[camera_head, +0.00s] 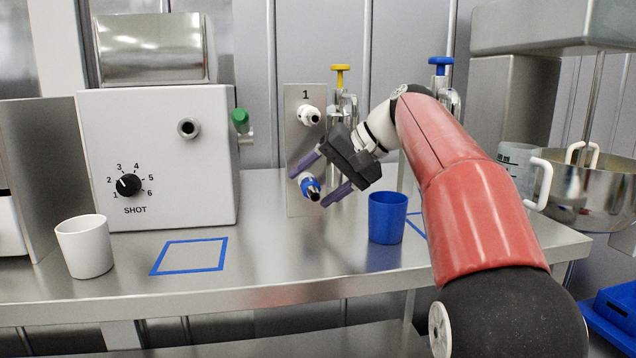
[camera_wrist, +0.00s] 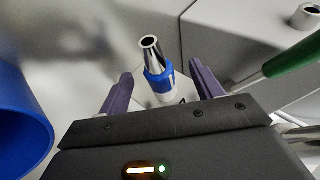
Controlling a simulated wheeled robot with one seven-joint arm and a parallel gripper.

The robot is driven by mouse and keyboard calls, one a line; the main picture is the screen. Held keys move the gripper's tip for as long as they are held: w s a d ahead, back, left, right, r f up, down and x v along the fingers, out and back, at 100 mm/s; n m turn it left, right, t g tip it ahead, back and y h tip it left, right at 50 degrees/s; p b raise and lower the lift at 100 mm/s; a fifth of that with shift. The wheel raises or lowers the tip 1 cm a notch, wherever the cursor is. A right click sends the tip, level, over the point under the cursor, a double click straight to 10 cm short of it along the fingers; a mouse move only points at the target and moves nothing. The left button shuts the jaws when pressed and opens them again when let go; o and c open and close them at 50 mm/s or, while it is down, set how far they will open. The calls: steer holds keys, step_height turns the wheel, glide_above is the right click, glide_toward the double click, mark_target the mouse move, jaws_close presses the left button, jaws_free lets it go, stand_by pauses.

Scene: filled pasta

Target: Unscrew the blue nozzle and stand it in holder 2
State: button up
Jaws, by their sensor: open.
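The blue nozzle (camera_head: 310,188) has a metal tip and a blue collar. It sits at the lower place of an upright metal panel (camera_head: 293,140), pointing out from it. In the wrist view the nozzle (camera_wrist: 156,72) stands between the fingers of my gripper (camera_wrist: 160,92), with a gap on each side. In the head view my gripper (camera_head: 312,186) is open around the nozzle, one purple finger to each side. A white nozzle (camera_head: 309,116) is at the panel's upper place under the mark 1. I cannot read a mark 2; my gripper covers part of the panel.
A machine with a SHOT dial (camera_head: 128,186) has a bare outlet (camera_head: 188,128) and a green-handled lever (camera_head: 241,121). A blue cup (camera_head: 387,218) stands close below my gripper. A white cup (camera_head: 85,247) and a blue outlined square (camera_head: 190,241) are at the left.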

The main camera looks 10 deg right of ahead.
steer(key=v, duration=0.7)
stand_by(0.4)
steer(key=shift+d, duration=0.1)
steer(key=v, duration=0.7)
steer(key=shift+s+d+r, duration=0.15)
steer(key=shift+d+r, duration=0.05)
